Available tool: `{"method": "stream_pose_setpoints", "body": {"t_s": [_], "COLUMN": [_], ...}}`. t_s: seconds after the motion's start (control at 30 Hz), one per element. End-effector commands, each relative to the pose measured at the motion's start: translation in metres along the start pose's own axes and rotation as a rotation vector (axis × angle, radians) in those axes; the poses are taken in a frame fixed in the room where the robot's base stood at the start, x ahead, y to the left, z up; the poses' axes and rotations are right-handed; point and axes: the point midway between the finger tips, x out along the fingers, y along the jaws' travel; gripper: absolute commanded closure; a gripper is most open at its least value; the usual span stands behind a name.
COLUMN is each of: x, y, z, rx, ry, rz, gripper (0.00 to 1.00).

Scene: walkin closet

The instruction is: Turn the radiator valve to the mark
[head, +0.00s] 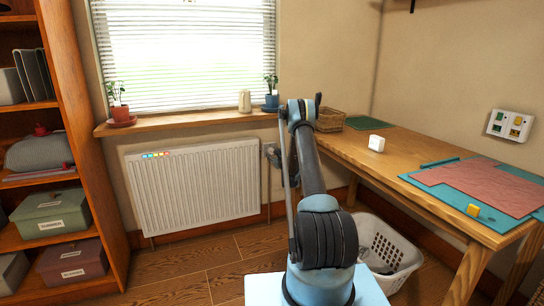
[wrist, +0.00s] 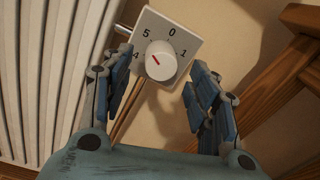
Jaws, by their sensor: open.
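The white radiator (head: 195,190) stands under the window; its ribs also show at the left of the wrist view (wrist: 45,75). The valve knob (wrist: 161,61) is round and white, in front of a square white plate (wrist: 190,42) with the numbers 4, 5, 0 and 1 visible. The knob's red line points up and left, between 4 and 5. The plate's lower part is hidden. My gripper (wrist: 160,66) is open, with one finger on each side of the knob in the picture and gaps to both. In the head view my arm largely hides the gripper.
A wooden table (head: 390,148) stands at the right, with a white laundry basket (head: 385,250) under its edge. A wooden shelf unit (head: 95,140) is at the left. A coloured strip (head: 157,155) is on the radiator's top left. The floor (head: 190,265) before the radiator is clear.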

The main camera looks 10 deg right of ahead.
Motion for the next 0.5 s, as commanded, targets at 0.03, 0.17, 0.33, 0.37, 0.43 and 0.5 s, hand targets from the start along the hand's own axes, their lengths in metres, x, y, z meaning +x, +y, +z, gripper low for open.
{"method": "stream_pose_setpoints", "body": {"t_s": [0.03,0.17,0.33,0.37,0.43,0.5], "x": [0.009,0.026,0.039,0.04,0.042,0.042], "y": [0.0,0.0,0.0,0.0,0.0,0.0], "z": [0.0,0.0,0.0,0.0,0.0,0.0], "rx": [0.0,0.0,0.0,0.0,0.0,0.0], "ry": [0.0,0.0,0.0,0.0,0.0,0.0], "rz": [0.0,0.0,-0.001,-0.001,-0.001,-0.001], "gripper": [0.46,0.46,0.46,0.46,0.46,0.46]}}
